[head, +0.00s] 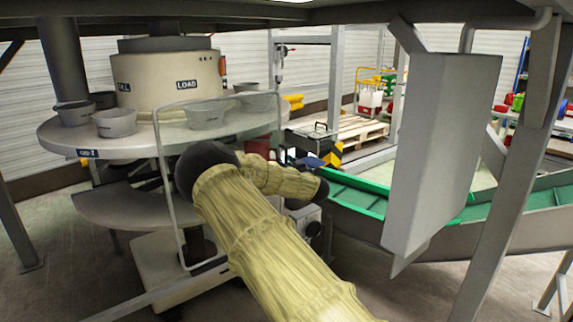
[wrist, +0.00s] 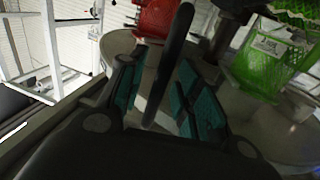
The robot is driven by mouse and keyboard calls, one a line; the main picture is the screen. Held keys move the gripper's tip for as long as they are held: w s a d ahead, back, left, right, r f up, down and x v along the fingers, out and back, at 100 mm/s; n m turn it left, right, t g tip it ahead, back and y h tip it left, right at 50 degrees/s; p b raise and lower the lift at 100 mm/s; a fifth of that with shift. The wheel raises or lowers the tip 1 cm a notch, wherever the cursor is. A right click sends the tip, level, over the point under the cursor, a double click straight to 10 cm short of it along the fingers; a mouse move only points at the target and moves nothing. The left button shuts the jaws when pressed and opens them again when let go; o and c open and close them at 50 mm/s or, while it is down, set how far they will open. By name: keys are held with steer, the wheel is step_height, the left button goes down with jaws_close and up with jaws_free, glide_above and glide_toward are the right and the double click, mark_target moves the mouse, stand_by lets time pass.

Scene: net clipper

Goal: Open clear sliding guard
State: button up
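In the head view, a light metal frame (head: 163,170) with rounded corners, apparently the guard's frame, stands upright at the front of the round-table machine. Whether a clear panel fills it is hard to tell. My arm crosses in front of its right side, and my gripper is at the arm's far end, around the dark shape (head: 318,163), mostly indistinct. In the wrist view, my gripper (wrist: 158,95) has teal-padded fingers apart, with a dark upright bar (wrist: 172,60) between them. Small gaps seem to show beside the bar; contact is unclear.
Grey bowls (head: 115,122) stand on the machine's round table (head: 70,140). A grey box panel (head: 440,150) hangs at right, over a green-edged conveyor (head: 352,195). The wrist view shows a green basket (wrist: 272,50) and a red one (wrist: 160,17) beyond the fingers.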

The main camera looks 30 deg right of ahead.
steer(key=shift+w, duration=0.1)
jaws_close()
stand_by(0.3)
